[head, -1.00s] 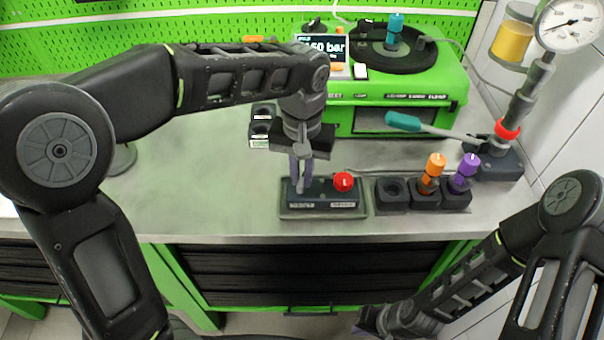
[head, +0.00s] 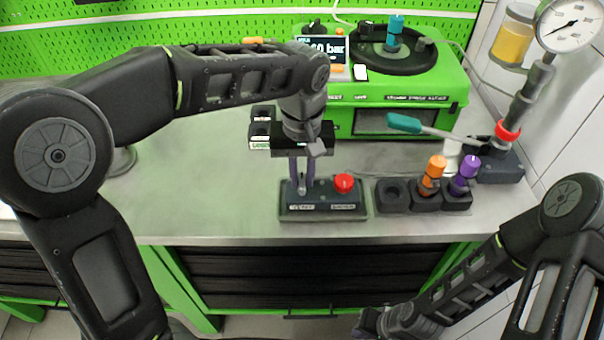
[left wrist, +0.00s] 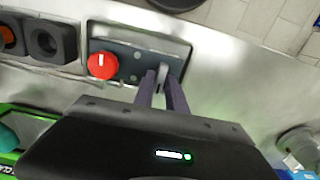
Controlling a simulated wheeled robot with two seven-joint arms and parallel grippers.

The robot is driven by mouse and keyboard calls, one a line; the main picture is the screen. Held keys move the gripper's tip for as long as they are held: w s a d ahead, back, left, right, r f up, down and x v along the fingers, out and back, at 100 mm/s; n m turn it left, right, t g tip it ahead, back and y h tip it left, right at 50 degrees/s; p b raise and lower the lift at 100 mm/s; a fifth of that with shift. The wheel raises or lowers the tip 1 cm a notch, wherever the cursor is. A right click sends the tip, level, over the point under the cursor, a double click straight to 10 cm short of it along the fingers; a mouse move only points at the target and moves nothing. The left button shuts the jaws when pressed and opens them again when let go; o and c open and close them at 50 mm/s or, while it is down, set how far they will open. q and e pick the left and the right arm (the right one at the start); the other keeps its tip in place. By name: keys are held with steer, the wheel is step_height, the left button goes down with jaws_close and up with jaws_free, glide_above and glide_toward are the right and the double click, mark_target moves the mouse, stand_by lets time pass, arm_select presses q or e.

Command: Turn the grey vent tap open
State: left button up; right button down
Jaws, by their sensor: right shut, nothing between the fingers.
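The grey vent tap (head: 302,187) stands upright at the left end of a dark valve block (head: 325,209). In the left wrist view the tap (left wrist: 163,74) shows as a small pale grey lever between my finger tips. My left gripper (head: 302,180) points down over it, one purple-grey finger on each side. The fingers are a little apart, and whether they press on the tap is unclear. A red knob (head: 344,183) sits on the same block, just right of my fingers. My right gripper (head: 368,324) is low at the bottom edge, away from the bench, shut and empty.
Right of the block are dark sockets (head: 392,196), with an orange-topped (head: 435,166) and a purple-topped piece (head: 468,167). A pump with a teal handle (head: 404,123) and a gauge (head: 570,23) stand behind. A green test unit (head: 440,105) is at the back. The bench's left side is clear.

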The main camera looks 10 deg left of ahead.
mark_target(302, 180)
arm_select(q)
steer(key=o, duration=0.3)
steer(key=shift+r, duration=0.1)
step_height(302, 180, up, 8)
steer(key=shift+f, duration=0.2)
stand_by(0.4)
